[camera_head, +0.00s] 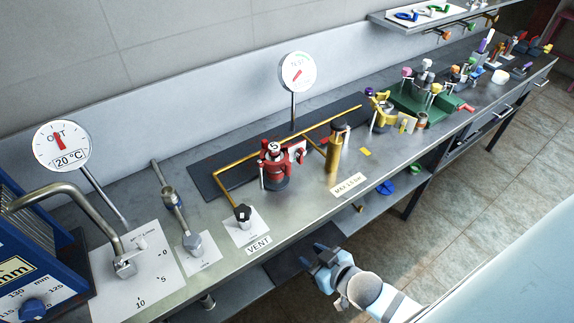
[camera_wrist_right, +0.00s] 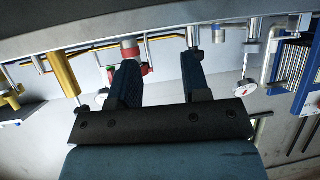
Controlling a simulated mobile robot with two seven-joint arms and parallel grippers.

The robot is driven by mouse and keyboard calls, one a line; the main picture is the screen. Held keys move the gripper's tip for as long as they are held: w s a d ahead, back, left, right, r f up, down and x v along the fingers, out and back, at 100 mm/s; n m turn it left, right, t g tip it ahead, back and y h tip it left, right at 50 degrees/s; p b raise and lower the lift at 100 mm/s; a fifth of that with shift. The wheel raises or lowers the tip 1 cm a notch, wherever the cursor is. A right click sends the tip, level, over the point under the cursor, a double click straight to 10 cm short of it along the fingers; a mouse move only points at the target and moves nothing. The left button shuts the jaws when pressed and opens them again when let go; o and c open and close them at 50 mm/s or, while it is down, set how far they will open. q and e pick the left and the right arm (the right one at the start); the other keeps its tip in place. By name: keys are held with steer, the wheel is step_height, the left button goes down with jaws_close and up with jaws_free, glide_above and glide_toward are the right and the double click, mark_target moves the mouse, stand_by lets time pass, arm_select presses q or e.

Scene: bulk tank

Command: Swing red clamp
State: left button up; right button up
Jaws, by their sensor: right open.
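The red clamp (camera_head: 276,165) stands on the bench on a dark mat, beside the yellow pipe. It has red arms around a small grey-and-red body. In the right wrist view, which looks inverted, a red part (camera_wrist_right: 130,52) shows just beyond my left-hand finger, partly hidden by it. My right gripper (camera_head: 318,262) is open and empty, in front of the bench's front edge and apart from the clamp. Its two dark blue fingers (camera_wrist_right: 158,75) are spread in the wrist view. My left gripper is not in view.
A yellow upright cylinder (camera_head: 334,152) stands right of the clamp. A black-capped vent valve (camera_head: 242,213) is at left front. A gauge (camera_head: 297,72) stands behind. A yellow clamp (camera_head: 381,110) and green fixture (camera_head: 412,101) are farther right. The bench edge and lower shelf lie near my gripper.

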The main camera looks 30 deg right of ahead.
steer(key=w+d+r+t+b, duration=0.3)
steer(key=w+d+b, duration=0.15)
steer(key=d, duration=0.25)
steer(key=t+y+b, duration=0.2)
steer(key=b, duration=0.2)
glide_toward(290, 165)
arm_select(q)
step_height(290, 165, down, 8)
steer(key=p, duration=0.2)
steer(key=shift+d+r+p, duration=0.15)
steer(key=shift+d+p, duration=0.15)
arm_select(e)
steer(key=shift+n, duration=0.3)
steer(key=shift+x, duration=5.45)
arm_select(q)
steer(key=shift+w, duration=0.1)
arm_select(e)
steer(key=shift+f, duration=0.1)
jaws_close()
